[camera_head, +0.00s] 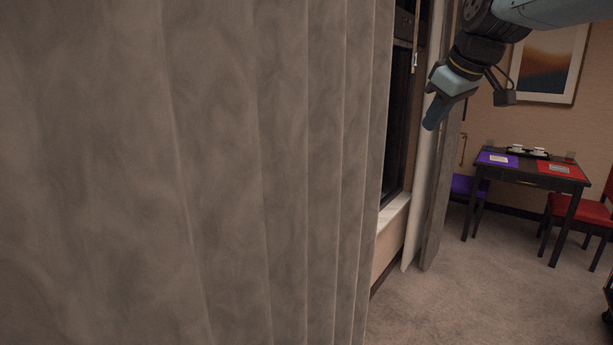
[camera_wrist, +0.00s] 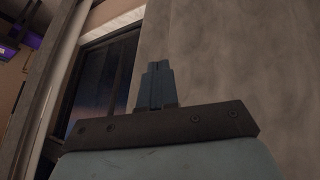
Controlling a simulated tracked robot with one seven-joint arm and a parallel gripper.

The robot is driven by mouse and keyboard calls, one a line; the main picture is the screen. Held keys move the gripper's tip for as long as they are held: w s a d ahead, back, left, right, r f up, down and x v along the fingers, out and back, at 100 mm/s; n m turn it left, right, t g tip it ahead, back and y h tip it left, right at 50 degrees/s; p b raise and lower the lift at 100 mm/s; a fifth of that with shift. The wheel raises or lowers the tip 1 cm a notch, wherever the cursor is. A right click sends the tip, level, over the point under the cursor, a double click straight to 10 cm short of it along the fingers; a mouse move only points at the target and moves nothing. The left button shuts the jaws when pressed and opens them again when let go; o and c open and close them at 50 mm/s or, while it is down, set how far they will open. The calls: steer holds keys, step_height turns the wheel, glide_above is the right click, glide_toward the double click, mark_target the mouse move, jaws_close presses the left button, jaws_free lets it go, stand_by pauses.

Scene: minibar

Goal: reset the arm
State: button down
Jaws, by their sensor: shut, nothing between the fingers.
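My gripper (camera_head: 434,118) hangs at the upper right of the head view, pointing down and to the left, in front of the window side and a narrow curtain edge. In the wrist view my gripper (camera_wrist: 156,68) shows its dark fingers together, with nothing between them. Behind the fingers in that view are a grey-brown curtain and a dark window pane. No object is held.
A large grey-brown curtain (camera_head: 180,170) fills the left of the head view, close by. A dark window (camera_head: 398,125) lies beyond its edge. A dark table (camera_head: 530,175) with purple and red mats stands at the right, with a red chair (camera_head: 575,212). Carpet (camera_head: 470,300) is clear in front.

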steer(key=s+a+f+m+g+h, duration=0.1)
steer(key=s+f+m, duration=0.6)
steer(key=s+f, duration=0.9)
steer(key=shift+s+a+f+h, duration=0.2)
steer(key=shift+s+a+h, duration=0.1)
steer(key=shift+s+a, duration=0.35)
